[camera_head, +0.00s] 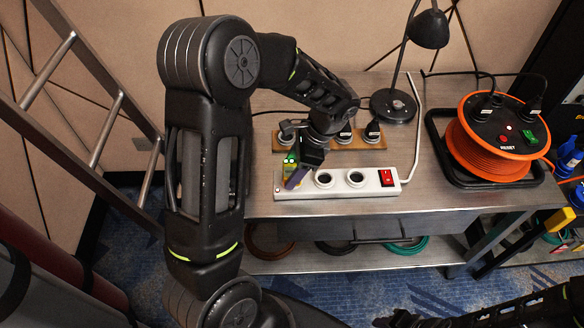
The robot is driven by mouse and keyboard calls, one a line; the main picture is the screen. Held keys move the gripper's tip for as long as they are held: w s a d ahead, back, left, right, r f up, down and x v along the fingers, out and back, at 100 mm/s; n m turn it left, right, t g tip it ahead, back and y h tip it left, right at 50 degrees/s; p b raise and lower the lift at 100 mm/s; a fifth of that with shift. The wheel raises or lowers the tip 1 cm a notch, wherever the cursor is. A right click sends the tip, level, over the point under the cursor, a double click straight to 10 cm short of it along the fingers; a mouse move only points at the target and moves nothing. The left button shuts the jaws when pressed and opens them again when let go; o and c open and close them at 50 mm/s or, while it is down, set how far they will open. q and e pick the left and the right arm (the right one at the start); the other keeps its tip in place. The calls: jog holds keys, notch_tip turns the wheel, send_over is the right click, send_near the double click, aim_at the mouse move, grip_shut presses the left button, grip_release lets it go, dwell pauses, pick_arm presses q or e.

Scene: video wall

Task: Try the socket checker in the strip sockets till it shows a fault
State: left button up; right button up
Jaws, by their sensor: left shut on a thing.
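The white socket strip (338,189) lies along the front of the metal table, with a red switch (387,178) at its right end. Two round sockets, the middle one (324,180) and the right one (356,179), show empty. My left gripper (300,172) is over the strip's left end, shut on the socket checker (290,164), which is mostly hidden. A green part with small bright spots shows; I cannot read which lights are lit. A purple piece reaches down to the strip's left end. Whether the checker is seated is hidden. My right gripper is at the bottom edge, mostly cut off.
A wooden board (345,140) with plugged-in sockets lies behind the strip. A black lamp (396,106) stands behind it. An orange cable reel (495,140) stands at the right. The table (420,190) is bare between strip and reel; a ladder (85,110) leans at the left.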

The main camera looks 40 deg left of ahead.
pick_arm(q)
jog(key=o, duration=1.6)
jog(key=shift+o, duration=0.4)
jog(key=o, duration=0.3)
jog(key=shift+o, duration=0.2)
jog(key=shift+r+p, duration=2.4)
jog(key=shift+r, duration=0.55)
